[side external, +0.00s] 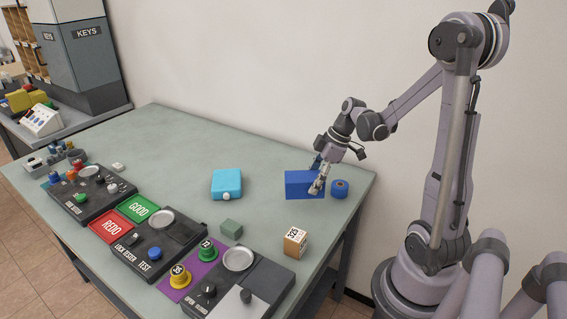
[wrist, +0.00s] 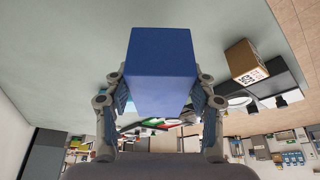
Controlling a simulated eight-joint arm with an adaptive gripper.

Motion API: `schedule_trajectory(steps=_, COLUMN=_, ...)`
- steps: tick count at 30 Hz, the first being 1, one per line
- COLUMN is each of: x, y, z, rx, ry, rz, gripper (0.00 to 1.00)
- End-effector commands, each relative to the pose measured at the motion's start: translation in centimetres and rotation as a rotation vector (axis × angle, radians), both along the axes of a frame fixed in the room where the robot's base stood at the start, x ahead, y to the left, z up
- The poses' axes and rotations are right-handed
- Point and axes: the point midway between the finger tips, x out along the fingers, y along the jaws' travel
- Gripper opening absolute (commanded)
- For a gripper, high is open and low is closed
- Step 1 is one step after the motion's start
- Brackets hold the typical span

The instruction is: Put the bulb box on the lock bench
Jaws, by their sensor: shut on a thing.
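A plain dark blue box (side external: 302,182), with no label visible, is at the right of the grey-green bench (side external: 200,138). My gripper (side external: 318,187) is shut on it near its right end. In the wrist view, the blue box (wrist: 160,60) sits between my two fingers (wrist: 161,98), one on each side. I cannot tell whether its underside touches the bench. No readable lettering marks any box as the bulb box. A small cardboard box marked 325 (side external: 296,241) stands near the right front edge, apart from my gripper.
The lock tester (side external: 157,246) and other dark panels line the front. The back middle of the bench is clear.

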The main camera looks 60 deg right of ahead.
Motion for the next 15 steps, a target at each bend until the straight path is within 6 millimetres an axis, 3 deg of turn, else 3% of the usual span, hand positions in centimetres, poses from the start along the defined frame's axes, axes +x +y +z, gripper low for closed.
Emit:
schedule_trajectory(steps=6, x=3.1, y=2.2, z=-2.3, rx=0.0, ry=0.0, rz=0.003, gripper=0.23)
schedule_trajectory(steps=15, x=4.1, y=2.8, z=-3.9, rx=0.0, ry=0.0, rz=-0.002, gripper=0.23)
